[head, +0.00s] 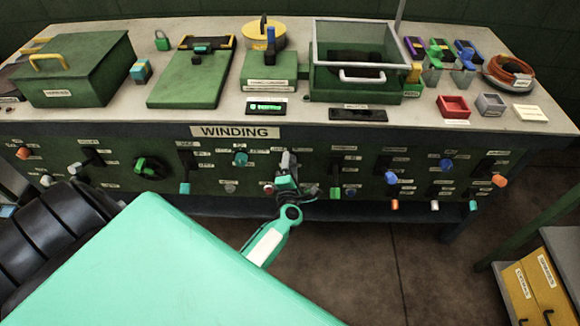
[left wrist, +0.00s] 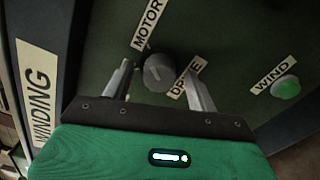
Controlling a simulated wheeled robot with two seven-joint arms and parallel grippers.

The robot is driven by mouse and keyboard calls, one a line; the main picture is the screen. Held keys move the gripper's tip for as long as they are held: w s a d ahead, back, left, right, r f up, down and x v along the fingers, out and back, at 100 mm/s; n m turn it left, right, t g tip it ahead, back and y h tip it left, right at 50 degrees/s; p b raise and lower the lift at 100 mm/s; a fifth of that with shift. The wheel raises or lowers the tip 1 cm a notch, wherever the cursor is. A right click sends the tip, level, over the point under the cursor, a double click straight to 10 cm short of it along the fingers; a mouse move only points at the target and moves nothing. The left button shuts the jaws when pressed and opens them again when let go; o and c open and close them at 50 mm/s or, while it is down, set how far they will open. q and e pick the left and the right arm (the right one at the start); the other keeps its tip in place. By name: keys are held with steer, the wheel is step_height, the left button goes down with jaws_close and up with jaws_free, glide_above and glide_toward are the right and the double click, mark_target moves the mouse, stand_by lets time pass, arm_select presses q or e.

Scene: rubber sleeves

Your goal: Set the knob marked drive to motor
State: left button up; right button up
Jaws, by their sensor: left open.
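The drive knob (left wrist: 158,73) is a round grey knob on the dark green panel in the left wrist view. The DRIVE label (left wrist: 188,77) is beside it at right, and the MOTOR label (left wrist: 149,24) is above it. I cannot surely tell which way the knob points. My left gripper (left wrist: 159,69) is open, with one finger on each side of the knob; I cannot tell whether they touch it. In the head view my left gripper (head: 287,172) is at the middle of the panel and hides the knob. My right gripper is not in view.
The WINDING sign (head: 235,132) is on the bench front, above several other knobs and switches. Boxes and tools stand on the bench top (head: 225,118). A yellow drawer unit (head: 537,290) is at lower right.

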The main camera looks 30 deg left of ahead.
arm_select(q)
steer(key=shift+s, duration=0.1)
steer(key=b+v, duration=0.1)
steer(key=v, duration=1.2)
steer(key=shift+s+d, duration=0.2)
steer(key=shift+d, duration=0.05)
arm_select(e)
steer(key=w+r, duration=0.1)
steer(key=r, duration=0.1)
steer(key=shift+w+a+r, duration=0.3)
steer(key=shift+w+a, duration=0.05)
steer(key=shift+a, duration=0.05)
arm_select(q)
steer(key=shift+f, duration=0.1)
